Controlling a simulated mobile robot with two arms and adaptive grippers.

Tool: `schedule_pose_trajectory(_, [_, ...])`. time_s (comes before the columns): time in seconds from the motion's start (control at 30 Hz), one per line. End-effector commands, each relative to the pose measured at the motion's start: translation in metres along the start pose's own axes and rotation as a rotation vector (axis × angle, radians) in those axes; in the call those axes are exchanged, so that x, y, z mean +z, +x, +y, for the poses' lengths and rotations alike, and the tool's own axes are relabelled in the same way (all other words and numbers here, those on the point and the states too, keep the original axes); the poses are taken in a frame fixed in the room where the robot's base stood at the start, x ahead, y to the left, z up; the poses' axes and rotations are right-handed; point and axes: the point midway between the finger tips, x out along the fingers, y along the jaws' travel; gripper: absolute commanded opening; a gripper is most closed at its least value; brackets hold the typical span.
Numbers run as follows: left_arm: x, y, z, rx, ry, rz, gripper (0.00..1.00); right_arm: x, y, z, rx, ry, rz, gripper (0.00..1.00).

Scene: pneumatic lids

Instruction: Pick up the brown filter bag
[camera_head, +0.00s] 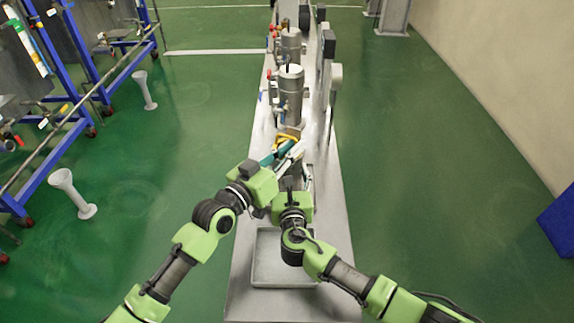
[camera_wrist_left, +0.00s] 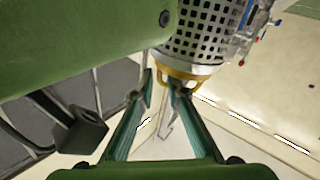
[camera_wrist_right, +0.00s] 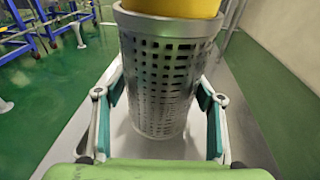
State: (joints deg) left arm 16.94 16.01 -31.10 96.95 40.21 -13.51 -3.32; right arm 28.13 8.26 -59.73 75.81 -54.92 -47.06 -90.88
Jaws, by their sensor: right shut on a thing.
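A perforated metal basket (camera_wrist_right: 160,100) stands between the fingers of my right gripper (camera_wrist_right: 161,92), which is shut on it. A yellow piece (camera_wrist_right: 175,8) shows at the basket's top in the right wrist view. In the left wrist view the perforated basket (camera_wrist_left: 195,38) has a yellow rim (camera_wrist_left: 186,76). My left gripper (camera_wrist_left: 161,84) is at this rim, with its teal fingers part-way apart and a narrow gap between the tips. In the head view my left gripper (camera_head: 281,153) is beside the yellow rim (camera_head: 287,136). No plainly brown bag shows; whether the yellow piece belongs to it I cannot tell.
A long narrow metal bench (camera_head: 258,190) runs ahead, with a shallow grey tray (camera_head: 262,284) near its front. Metal filter housings (camera_head: 291,90) with valves stand farther along. Blue frames (camera_head: 60,105) are at the left. Green floor on both sides is mostly clear.

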Motion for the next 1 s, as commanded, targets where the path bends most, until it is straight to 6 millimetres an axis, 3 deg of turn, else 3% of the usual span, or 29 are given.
schedule_pose_trajectory(0.03, [0.0005, 0.0023, 0.0004, 0.001, 0.0, 0.0, 0.14, -0.0103, -0.0017, -0.0015, -0.002, -0.003, 0.017, 0.43])
schedule_pose_trajectory(0.23, [0.0009, 0.0026, 0.0003, 0.0, 0.0, 0.0, 0.14, -0.0103, -0.0017, -0.0016, -0.002, -0.003, 0.017, 0.43])
schedule_pose_trajectory(0.3, [0.0008, 0.0025, 0.0002, 0.0, 0.0, 0.0, 0.0, -0.0103, -0.0017, -0.0016, -0.002, -0.003, 0.016, 0.43])
schedule_pose_trajectory(1.0, [-0.0078, 0.0029, 0.0021, 0.002, 0.002, 0.01, 0.0, -0.0101, -0.0017, -0.0017, -0.003, -0.003, 0.017, 0.43])
